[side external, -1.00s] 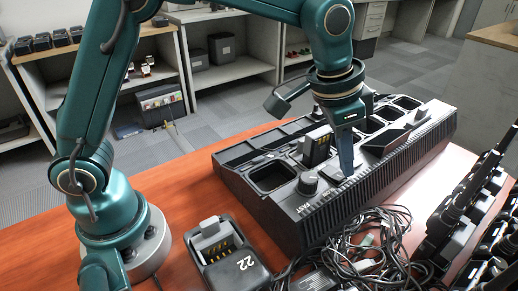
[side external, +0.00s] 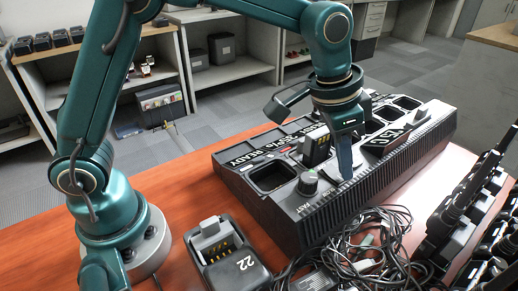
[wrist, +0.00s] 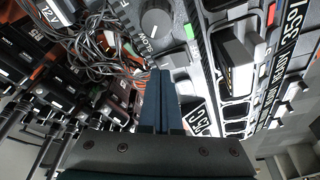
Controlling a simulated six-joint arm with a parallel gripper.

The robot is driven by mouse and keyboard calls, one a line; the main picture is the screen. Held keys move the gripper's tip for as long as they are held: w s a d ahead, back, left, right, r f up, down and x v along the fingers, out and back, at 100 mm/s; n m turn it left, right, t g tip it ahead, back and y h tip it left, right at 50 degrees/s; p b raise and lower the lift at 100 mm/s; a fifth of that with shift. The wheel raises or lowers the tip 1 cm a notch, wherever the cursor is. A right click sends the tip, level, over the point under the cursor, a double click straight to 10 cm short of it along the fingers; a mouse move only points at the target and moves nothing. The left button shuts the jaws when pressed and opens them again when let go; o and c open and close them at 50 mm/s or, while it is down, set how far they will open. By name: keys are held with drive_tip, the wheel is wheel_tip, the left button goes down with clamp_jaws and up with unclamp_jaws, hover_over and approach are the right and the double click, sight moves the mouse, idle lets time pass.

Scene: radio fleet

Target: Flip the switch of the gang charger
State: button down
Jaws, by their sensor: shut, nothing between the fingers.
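The gang charger (side external: 270,215) is a long black unit with a row of pockets, lying diagonally across the table. Its round knob (side external: 307,183) is on the sloped front panel; the knob also shows in the wrist view (wrist: 155,22). My gripper (side external: 345,174) is shut and empty, pointing down at the front panel just right of the knob. In the wrist view its two fingers (wrist: 160,73) lie together over the panel. I cannot clearly make out the switch; the fingers may cover it. Whether the tips touch the panel cannot be told.
A black battery or radio (side external: 317,147) stands in one pocket. A charger cup marked 22 (side external: 235,262) sits at the front left. Tangled cables (side external: 365,245) lie in front of the charger. Several radios (side external: 465,215) stand at the right. Orange table is clear at left.

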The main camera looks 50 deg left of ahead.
sight(339, 179)
wheel_tip(339, 179, up, 7)
drive_tip(key=shift+f, duration=0.15)
idle(0.5)
drive_tip(key=s+a+r+n+t, duration=0.2)
drive_tip(key=s+a+r+n, duration=0.1)
drive_tip(key=s+a+r, duration=0.4)
drive_tip(key=s+a+f+n+y, duration=0.1)
drive_tip(key=s+a+f+n, duration=0.2)
drive_tip(key=s+f, duration=0.7)
drive_tip(key=a, duration=0.2)
drive_tip(key=shift+s+a+f+t+y, duration=0.25)
drive_tip(key=shift+s+a+t+y, duration=0.05)
drive_tip(key=shift+a, duration=0.05)
